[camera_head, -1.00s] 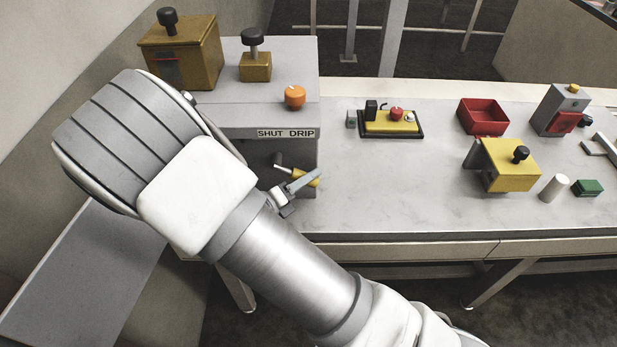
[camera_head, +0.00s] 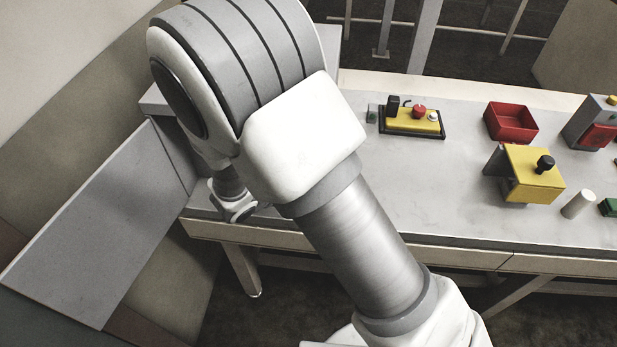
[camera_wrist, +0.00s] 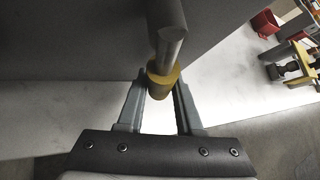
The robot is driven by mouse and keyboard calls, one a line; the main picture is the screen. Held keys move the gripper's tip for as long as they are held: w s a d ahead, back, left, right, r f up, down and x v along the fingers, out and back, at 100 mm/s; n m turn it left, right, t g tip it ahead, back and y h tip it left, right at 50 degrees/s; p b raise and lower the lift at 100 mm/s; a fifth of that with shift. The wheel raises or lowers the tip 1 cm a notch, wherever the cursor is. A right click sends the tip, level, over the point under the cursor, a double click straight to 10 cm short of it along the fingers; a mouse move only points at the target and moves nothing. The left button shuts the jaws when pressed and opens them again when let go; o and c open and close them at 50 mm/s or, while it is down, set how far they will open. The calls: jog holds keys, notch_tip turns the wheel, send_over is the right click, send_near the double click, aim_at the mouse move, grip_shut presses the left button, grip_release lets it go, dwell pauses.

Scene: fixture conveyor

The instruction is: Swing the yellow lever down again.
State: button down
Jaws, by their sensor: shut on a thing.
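The yellow lever shows in the wrist view as a yellow grip (camera_wrist: 161,80) on a thick grey rod, in front of the grey face of the machine. My gripper (camera_wrist: 160,92) has one finger on each side of the yellow grip and is shut on it. In the head view my own arm covers the lever, the gripper and most of the grey machine, so the lever's full angle is hidden there.
On the bench (camera_head: 350,185) to the right are a yellow control panel (camera_head: 412,122), a red bin (camera_head: 511,122), a yellow box with a black knob (camera_head: 532,174), a white cylinder (camera_head: 577,204) and a green block (camera_head: 609,207). The bench middle is clear.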

jog(key=a+y+b, duration=0.1)
jog(key=a+f+m+y+b, duration=0.1)
jog(key=b, duration=0.1)
jog(key=shift+a+r+m+y+b, duration=0.15)
jog(key=shift+a+m+y+b, duration=0.35)
jog(key=shift+b, duration=0.5)
jog(key=shift+r, duration=0.1)
jog(key=c, duration=0.8)
grip_release()
jog(key=shift+c, duration=0.2)
jog(key=p+v, duration=0.4)
jog(key=v, duration=1.3)
jog(key=shift+d+r+p, duration=0.2)
jog(key=shift+r+p, duration=0.15)
jog(key=shift+p, duration=0.05)
